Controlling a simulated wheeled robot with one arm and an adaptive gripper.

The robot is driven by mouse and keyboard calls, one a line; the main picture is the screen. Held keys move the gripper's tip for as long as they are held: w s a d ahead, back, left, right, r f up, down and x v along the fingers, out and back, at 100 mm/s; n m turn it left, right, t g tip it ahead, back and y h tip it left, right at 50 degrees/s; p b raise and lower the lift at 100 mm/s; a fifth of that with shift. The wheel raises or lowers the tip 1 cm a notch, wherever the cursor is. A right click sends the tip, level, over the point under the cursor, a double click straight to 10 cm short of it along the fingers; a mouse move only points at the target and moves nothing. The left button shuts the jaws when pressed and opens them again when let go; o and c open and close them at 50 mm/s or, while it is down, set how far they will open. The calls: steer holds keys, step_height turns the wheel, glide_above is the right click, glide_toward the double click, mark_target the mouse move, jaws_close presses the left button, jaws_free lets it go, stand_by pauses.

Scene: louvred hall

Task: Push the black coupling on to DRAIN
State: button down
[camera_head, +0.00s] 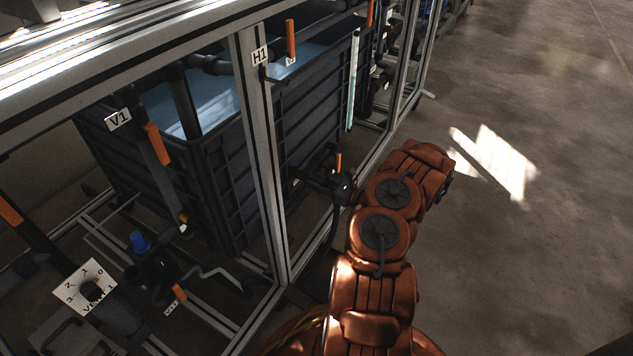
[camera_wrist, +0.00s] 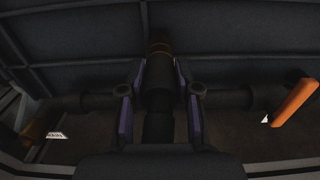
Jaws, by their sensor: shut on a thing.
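The black coupling (camera_wrist: 158,88) is a dark cylinder in the middle of the wrist view. My gripper (camera_wrist: 158,72) has one finger on each side of it and is shut on it. A brownish ring with a thin yellow line shows at the coupling's far end, in line with a dark pipe stub (camera_wrist: 159,36). I cannot tell whether the coupling is seated on it. In the head view my gripper (camera_head: 341,188) is at the frame's lower side, by the dark tank; the coupling cannot be made out there. No DRAIN label is readable.
An orange valve handle (camera_wrist: 294,102) stands to the right of my gripper, and dark pipes run to both sides. The metal frame's post (camera_head: 262,150) and lower rail are close to my arm. The dark ribbed tank (camera_head: 310,105) is behind. Open floor (camera_head: 540,250) lies to the right.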

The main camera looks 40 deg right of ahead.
mark_target(324, 184)
steer(key=shift+s+d, duration=0.15)
steer(key=shift+s, duration=0.2)
steer(key=shift+p+v, duration=1.1)
steer(key=shift+v, duration=0.45)
steer(key=shift+p+v, duration=0.6)
steer(key=shift+v, duration=0.95)
steer(key=shift+r, duration=0.1)
